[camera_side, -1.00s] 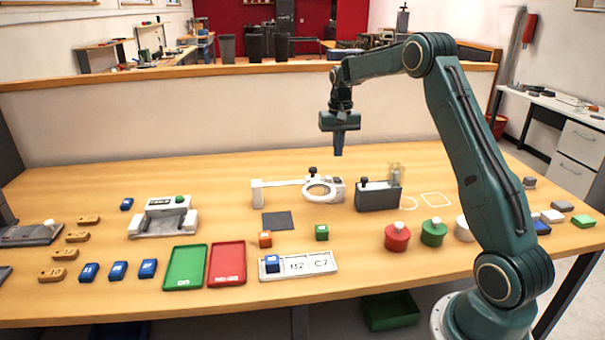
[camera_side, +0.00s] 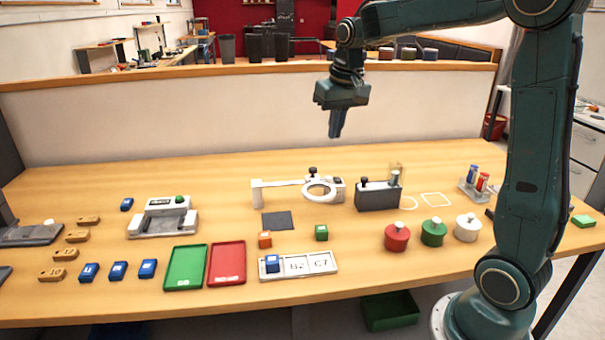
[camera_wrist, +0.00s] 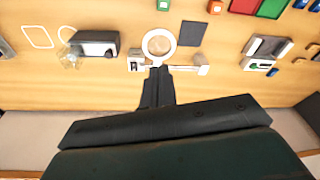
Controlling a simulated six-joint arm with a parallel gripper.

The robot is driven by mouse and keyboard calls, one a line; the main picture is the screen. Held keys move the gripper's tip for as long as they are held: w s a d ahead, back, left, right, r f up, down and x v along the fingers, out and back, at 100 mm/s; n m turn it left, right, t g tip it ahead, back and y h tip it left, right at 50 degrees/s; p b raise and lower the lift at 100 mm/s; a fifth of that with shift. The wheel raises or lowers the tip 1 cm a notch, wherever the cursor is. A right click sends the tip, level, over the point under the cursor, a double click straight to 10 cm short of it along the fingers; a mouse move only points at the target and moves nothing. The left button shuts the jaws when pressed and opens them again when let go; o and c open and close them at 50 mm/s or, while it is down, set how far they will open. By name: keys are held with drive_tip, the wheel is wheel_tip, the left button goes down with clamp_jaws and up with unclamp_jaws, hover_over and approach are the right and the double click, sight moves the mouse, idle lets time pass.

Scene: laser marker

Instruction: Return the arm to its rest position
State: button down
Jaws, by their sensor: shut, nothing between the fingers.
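My gripper (camera_side: 336,124) hangs in the air above the back half of the table in the side view, well clear of everything on it. Its fingers are together and hold nothing. It also shows in the wrist view (camera_wrist: 157,75), pointing toward the white ring-shaped magnifier (camera_wrist: 159,44). In the side view that magnifier (camera_side: 320,190) stands on the table below my gripper. My arm is raised, with its upper link near vertical and its forearm running left.
On the table (camera_side: 400,285) are a dark block fixture (camera_side: 378,196), a white-grey machine (camera_side: 163,218), a green tray (camera_side: 185,267), a red tray (camera_side: 227,262), a labelled white holder (camera_side: 298,265), lidded pots (camera_side: 397,237) and a tube rack (camera_side: 475,188). The air around my gripper is free.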

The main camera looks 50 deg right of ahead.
drive_tip(key=s+a+n+t, duration=0.1)
drive_tip(key=s+a+n, duration=0.1)
drive_tip(key=s+a, duration=0.4)
drive_tip(key=s+a+f+n+t, duration=0.1)
drive_tip(key=s+a, duration=0.6)
drive_tip(key=s, duration=0.8)
drive_tip(key=shift+s+a+f+n+t+y, duration=0.2)
drive_tip(key=shift+a+n+t+y, duration=0.15)
drive_tip(key=shift+n+t, duration=0.65)
